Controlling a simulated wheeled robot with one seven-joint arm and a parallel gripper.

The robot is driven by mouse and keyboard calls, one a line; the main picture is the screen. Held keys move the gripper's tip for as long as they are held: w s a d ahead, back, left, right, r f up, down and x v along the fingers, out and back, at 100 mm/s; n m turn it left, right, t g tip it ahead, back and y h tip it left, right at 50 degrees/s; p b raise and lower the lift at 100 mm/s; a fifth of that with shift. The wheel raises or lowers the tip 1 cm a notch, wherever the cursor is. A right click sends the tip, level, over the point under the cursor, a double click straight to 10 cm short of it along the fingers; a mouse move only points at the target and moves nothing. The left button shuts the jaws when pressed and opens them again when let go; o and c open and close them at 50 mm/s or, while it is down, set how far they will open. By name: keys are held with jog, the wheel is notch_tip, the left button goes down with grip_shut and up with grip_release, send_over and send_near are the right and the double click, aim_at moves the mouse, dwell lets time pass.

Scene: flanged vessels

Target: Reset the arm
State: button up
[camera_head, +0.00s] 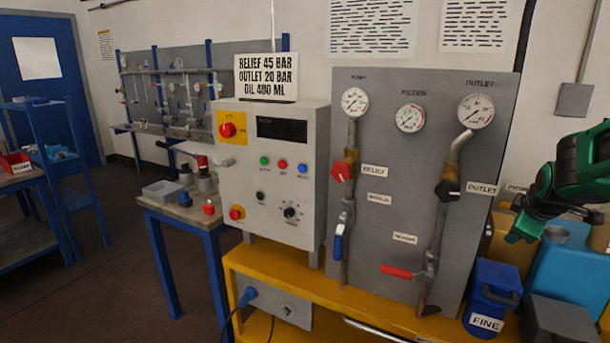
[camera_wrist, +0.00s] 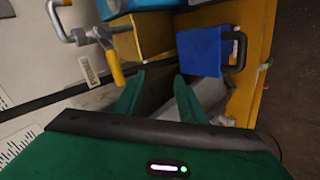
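My green arm (camera_head: 580,170) reaches in from the right edge in the head view. My gripper (camera_head: 518,232) hangs in front of the right end of the bench, to the right of the grey gauge panel (camera_head: 395,230) and above the blue FINE container. In the wrist view my gripper (camera_wrist: 157,88) shows two green fingers spread apart, with nothing held between them. It looks open and empty. The wrist housing hides the lower part of that view.
The blue FINE container (camera_head: 491,297) and a light-blue tank (camera_head: 565,262) stand close below my gripper. The panel carries gauges, a black outlet knob (camera_head: 447,190) and a red-handled valve (camera_head: 397,271). A control box (camera_head: 272,180) stands left. Open floor (camera_head: 110,285) lies at the left.

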jog(key=s+a+f+m+g+y, duration=0.1)
jog(key=s+a+m, duration=0.3)
jog(key=s, duration=0.5)
jog(key=s+a+f+m+g+y, duration=0.2)
jog(key=s+a+f+m+g, duration=0.1)
jog(key=s, duration=0.7)
jog(key=s+a+f+m+g+y, duration=0.2)
jog(key=s+a+m+g, duration=0.1)
jog(key=s+a+m, duration=0.4)
jog(key=s+a, duration=0.1)
jog(key=s, duration=0.2)
jog(key=shift+a, duration=0.4)
jog(key=shift+f, duration=0.1)
